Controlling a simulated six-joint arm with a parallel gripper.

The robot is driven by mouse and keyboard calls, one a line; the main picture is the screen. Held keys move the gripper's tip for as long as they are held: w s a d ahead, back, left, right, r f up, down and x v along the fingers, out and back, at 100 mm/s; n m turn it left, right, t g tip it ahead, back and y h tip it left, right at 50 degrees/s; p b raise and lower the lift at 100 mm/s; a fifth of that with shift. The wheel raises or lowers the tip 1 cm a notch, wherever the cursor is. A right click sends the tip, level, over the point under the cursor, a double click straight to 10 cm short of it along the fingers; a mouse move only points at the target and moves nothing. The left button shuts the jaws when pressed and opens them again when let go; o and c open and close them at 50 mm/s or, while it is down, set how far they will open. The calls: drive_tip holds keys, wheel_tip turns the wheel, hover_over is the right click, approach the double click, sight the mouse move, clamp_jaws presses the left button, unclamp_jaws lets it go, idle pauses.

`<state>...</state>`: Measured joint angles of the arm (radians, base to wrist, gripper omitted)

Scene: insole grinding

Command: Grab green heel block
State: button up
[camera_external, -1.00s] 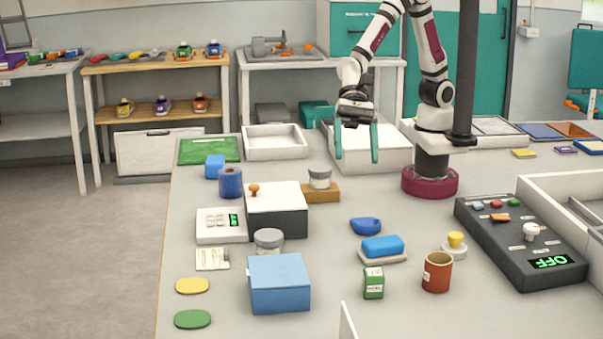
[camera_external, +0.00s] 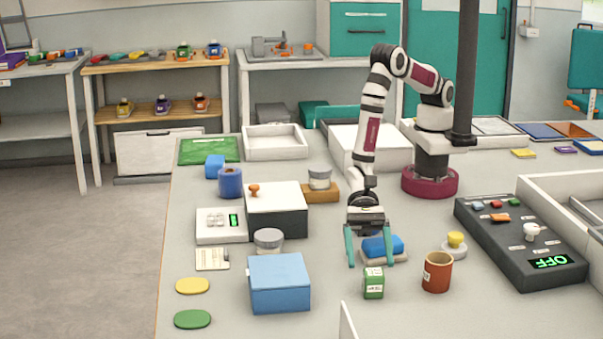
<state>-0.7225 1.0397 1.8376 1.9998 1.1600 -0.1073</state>
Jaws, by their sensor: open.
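The small green block (camera_external: 373,283) with a pale label stands upright on the table at the front centre. My gripper (camera_external: 371,263) points down with its two teal fingers spread wide. Its fingertips show just above and to either side of the green block in the picture. Nothing is between the fingers that I can tell as held. Whether the fingertips are level with the block or still above it cannot be told from this view. A flat green oval pad (camera_external: 192,319) lies at the front left, far from my gripper.
A blue block on a pale base (camera_external: 384,246) sits right behind the green block, partly covered by my gripper. A brown cup (camera_external: 437,272) stands close on the right. A blue box (camera_external: 279,283) is to the left. A dark control panel (camera_external: 520,245) lies further right.

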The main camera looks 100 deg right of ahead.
sight(373, 270)
drive_tip(key=x, duration=0.4)
drive_tip(key=shift+s+a, duration=0.1)
drive_tip(key=shift+a, duration=0.1)
clamp_jaws()
